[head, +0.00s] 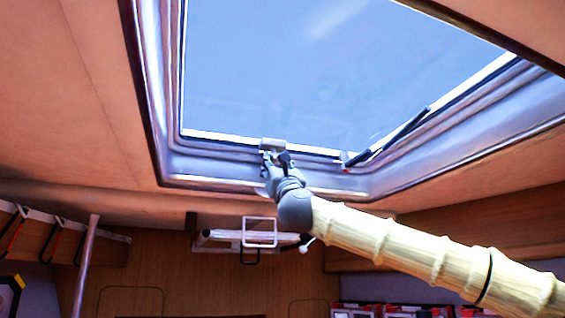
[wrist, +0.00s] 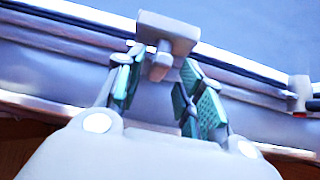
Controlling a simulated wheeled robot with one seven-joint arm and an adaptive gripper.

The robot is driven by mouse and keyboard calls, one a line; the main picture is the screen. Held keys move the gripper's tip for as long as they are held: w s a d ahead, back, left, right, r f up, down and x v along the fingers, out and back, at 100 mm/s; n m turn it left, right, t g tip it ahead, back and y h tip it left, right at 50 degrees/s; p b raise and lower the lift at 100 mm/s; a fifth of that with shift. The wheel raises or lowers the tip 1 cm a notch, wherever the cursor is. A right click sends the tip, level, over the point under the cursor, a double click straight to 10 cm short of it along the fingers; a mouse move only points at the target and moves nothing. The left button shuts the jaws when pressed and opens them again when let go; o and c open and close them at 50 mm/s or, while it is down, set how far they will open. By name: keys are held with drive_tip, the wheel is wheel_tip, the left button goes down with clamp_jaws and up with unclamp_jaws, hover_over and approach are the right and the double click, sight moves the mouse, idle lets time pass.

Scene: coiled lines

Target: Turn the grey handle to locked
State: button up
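The grey handle (head: 272,144) sits on the lower edge of the roof hatch frame. In the wrist view the handle (wrist: 168,32) is a blocky grey piece with a short stub pointing down towards me. My gripper (head: 270,162) is right below it in the head view. In the wrist view my gripper (wrist: 160,80) has its green-padded fingers apart, one on each side of the stub. Gaps show between the pads and the stub, though contact at the left fingertip is hard to tell. The handle's far side is hidden.
The hatch pane (head: 330,75) shows blue sky. A black lever (head: 403,128) lies along the frame to the right. A white rack (head: 258,235) hangs on the wooden wall below, and a pole (head: 86,265) stands at lower left.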

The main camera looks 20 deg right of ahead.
drive_tip(key=shift+w+a, duration=0.1)
clamp_jaws()
drive_tip(key=shift+f+m+h+b, duration=0.1)
drive_tip(key=shift+m+h+b, duration=0.3)
drive_tip(key=shift+h+b, duration=0.5)
drive_tip(key=shift+w+a+m+g+h+b, duration=0.25)
drive_tip(key=shift+m+g+h+b, duration=1.5)
drive_tip(key=shift+m+g+h, duration=1.7)
drive_tip(key=shift+w+a+m+g+h+b, duration=0.1)
drive_tip(key=shift+a+m+g+h+b, duration=0.2)
drive_tip(key=shift+m+g+h+b, duration=2.35)
drive_tip(key=shift+w+a+m+g+h+b, duration=0.25)
drive_tip(key=shift+m+g+h+b, duration=0.6)
drive_tip(key=shift+g+h, duration=3.9)
drive_tip(key=t+h, duration=0.2)
drive_tip(key=h, duration=0.1)
drive_tip(key=shift+h, duration=0.25)
drive_tip(key=shift+m, duration=0.25)
